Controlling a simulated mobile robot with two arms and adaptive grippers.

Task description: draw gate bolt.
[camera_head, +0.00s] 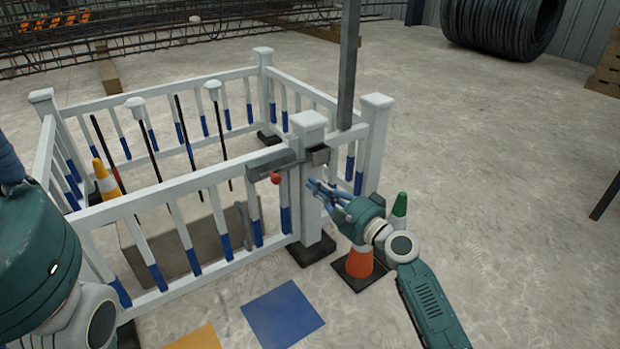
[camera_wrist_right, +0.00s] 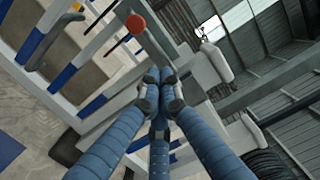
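The gate bolt (camera_head: 268,163) is a grey bar lying across the top of the white gate. Its red knob (camera_head: 275,177) hangs below it, and the knob also shows near the top of the right wrist view (camera_wrist_right: 135,24). A grey keeper (camera_head: 318,155) is on the white gate post. My right gripper (camera_head: 320,193) is just right of the post, apart from the knob. In the wrist view its blue fingers (camera_wrist_right: 160,88) are drawn together at the tips with nothing between them. My left arm shows at the left edge; its gripper is out of view.
A white fence (camera_head: 190,185) with blue-banded bars encloses several capped rods and a concrete block. A grey upright pole (camera_head: 348,65) rises behind the gate post. An orange cone (camera_head: 359,262) stands below my right gripper. The floor to the right is mostly clear.

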